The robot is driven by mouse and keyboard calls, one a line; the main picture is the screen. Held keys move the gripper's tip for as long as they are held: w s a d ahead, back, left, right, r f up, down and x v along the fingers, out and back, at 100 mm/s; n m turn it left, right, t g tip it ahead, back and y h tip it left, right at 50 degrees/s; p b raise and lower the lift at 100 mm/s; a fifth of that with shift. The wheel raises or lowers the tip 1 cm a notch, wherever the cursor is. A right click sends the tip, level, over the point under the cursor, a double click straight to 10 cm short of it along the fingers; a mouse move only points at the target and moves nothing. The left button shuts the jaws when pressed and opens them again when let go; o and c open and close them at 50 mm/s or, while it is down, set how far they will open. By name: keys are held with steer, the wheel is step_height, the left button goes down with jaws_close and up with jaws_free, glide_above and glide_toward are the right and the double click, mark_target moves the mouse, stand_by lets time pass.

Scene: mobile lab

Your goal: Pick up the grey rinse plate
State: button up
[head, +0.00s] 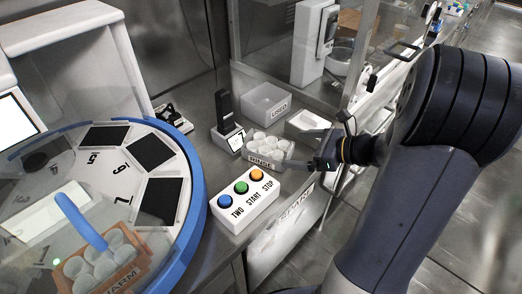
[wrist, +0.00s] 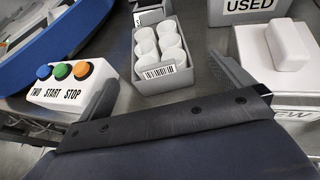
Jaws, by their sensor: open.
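The grey rinse plate (head: 266,157), a small grey tray labelled RINSE, holds several white round cups and stands on the steel bench behind the button box. In the wrist view the grey rinse plate (wrist: 180,79) is upright, with a barcode label on its near wall. My gripper (head: 304,147) is at the plate's right side in the head view. In the wrist view my gripper (wrist: 162,74) is open, its two fingers spread to the left and right of the plate, with nothing held. I cannot tell the exact height gap.
A white button box (head: 243,203) stands just in front of the plate. A grey USED bin (head: 267,104) is behind it, and a black device in a stand (head: 226,110) is to its left. A blue-rimmed round machine (head: 187,215) holds an orange WARM rack (head: 137,268).

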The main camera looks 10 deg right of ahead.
mark_target(280, 148)
steer(key=x, duration=0.8)
steer(key=shift+s+f+b, duration=0.1)
steer(key=shift+f+b, duration=0.05)
steer(key=shift+b, duration=0.25)
steer(key=shift+c, duration=0.2)
steer(key=c, duration=1)
